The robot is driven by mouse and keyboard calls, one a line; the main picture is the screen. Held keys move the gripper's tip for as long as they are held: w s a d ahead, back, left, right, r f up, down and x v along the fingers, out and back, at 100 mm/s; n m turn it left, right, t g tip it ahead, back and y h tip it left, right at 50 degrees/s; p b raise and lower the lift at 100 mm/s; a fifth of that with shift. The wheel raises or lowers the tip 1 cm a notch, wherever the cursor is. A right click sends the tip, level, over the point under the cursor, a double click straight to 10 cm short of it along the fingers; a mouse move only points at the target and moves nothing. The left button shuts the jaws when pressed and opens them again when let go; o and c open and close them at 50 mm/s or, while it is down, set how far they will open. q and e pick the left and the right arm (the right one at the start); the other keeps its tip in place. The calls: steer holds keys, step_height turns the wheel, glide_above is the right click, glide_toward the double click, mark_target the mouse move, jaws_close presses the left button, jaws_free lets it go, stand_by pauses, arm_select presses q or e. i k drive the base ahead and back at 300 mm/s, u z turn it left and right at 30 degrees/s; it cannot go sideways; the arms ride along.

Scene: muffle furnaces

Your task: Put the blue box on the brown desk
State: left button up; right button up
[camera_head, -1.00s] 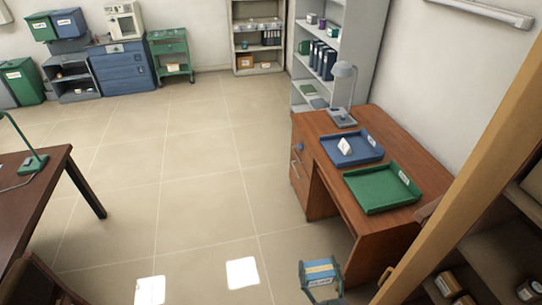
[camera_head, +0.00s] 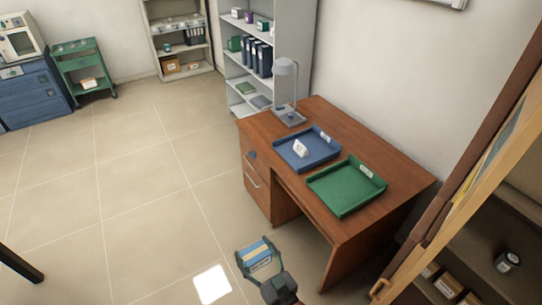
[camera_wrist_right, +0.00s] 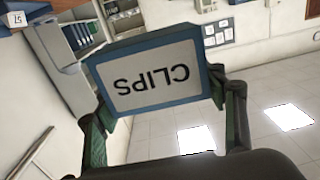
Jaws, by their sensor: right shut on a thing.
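The blue box (camera_head: 258,254) is held in my right gripper (camera_head: 257,258), low in front of the near side of the desk in the head view. In the right wrist view the box (camera_wrist_right: 153,74) has a blue rim and a pale label reading "CLIPS", upside down. The gripper fingers (camera_wrist_right: 160,110) press its two sides. The brown desk (camera_head: 400,187) stands right of the gripper, with the box apart from it. My left gripper is not in view.
On the desk lie a blue tray (camera_head: 325,155) with a white item (camera_head: 301,148), a green tray (camera_head: 345,205), and a grey lamp (camera_head: 286,90). A wooden-framed cabinet (camera_head: 470,215) stands at the right. Shelves (camera_head: 275,25) stand behind the desk. The floor to the left is clear.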

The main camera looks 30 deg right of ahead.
mark_target(355, 224)
steer(key=i, duration=3.95)
steer(key=z, duration=3.15)
